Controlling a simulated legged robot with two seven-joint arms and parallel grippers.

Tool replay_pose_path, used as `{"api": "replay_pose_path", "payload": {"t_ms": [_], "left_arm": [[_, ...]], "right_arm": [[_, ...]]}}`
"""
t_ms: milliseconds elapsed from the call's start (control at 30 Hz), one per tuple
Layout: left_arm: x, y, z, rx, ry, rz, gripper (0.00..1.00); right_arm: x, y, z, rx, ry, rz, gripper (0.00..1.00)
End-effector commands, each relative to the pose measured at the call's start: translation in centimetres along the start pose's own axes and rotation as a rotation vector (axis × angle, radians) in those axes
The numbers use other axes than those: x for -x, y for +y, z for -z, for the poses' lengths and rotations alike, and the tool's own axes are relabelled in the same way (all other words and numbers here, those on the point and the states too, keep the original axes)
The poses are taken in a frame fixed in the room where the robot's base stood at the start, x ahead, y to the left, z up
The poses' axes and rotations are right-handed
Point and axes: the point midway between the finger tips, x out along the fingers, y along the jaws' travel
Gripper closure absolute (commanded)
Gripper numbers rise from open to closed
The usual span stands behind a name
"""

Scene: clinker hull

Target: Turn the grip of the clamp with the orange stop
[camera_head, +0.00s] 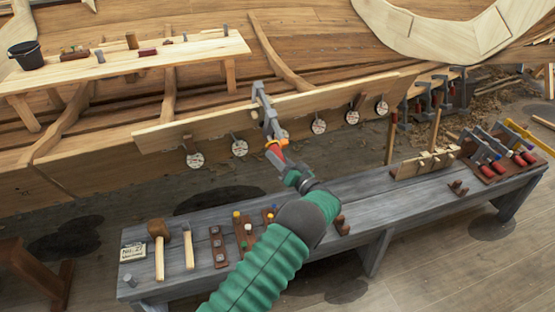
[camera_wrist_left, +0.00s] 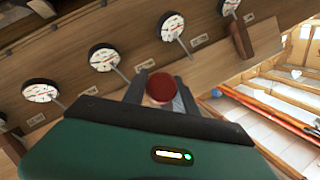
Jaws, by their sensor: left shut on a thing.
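The clamp (camera_head: 267,115) is grey, with an orange stop (camera_head: 277,142) and a red grip (camera_head: 276,157) at its lower end. It sits over the edge of the pale plank on the hull, slightly tilted. My left gripper (camera_head: 286,168) reaches up from the bench side and is shut on the red grip. In the left wrist view the grip's round dark-red end (camera_wrist_left: 160,87) lies between the two fingers (camera_wrist_left: 158,98). The clamp's body and orange stop are hidden there. My right gripper is in neither view.
Below is a grey bench (camera_head: 370,205) with mallets (camera_head: 159,240) at left and more clamps (camera_head: 490,150) in a rack at right. A plank table (camera_head: 120,57) stands at upper left.

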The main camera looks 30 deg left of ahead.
Motion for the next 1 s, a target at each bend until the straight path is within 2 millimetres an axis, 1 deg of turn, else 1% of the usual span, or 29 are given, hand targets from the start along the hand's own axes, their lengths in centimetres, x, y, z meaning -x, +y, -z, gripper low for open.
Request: {"api": "replay_pose_path", "payload": {"t_ms": [33, 300, 767, 800, 933, 1000], "left_arm": [[0.07, 0.22, -0.01, -0.019, 0.003, 0.005, 1.0], [0.09, 0.21, 0.05, -0.094, 0.003, 0.036, 1.0], [0.1, 0.2, 0.15, -0.105, 0.004, 0.04, 1.0], [0.1, 0.2, 0.15, -0.105, 0.004, 0.04, 0.61], [0.08, 0.14, 0.12, -0.105, 0.003, 0.041, 0.44], [0.06, 0.1, 0.1, -0.105, 0.003, 0.042, 0.44]], "right_arm": [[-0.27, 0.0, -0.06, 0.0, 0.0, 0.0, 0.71], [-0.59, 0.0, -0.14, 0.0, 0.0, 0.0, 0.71], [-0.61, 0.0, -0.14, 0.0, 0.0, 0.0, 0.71], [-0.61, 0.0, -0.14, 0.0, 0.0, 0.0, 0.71], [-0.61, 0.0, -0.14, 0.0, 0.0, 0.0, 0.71], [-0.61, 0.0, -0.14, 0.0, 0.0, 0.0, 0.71]]}}
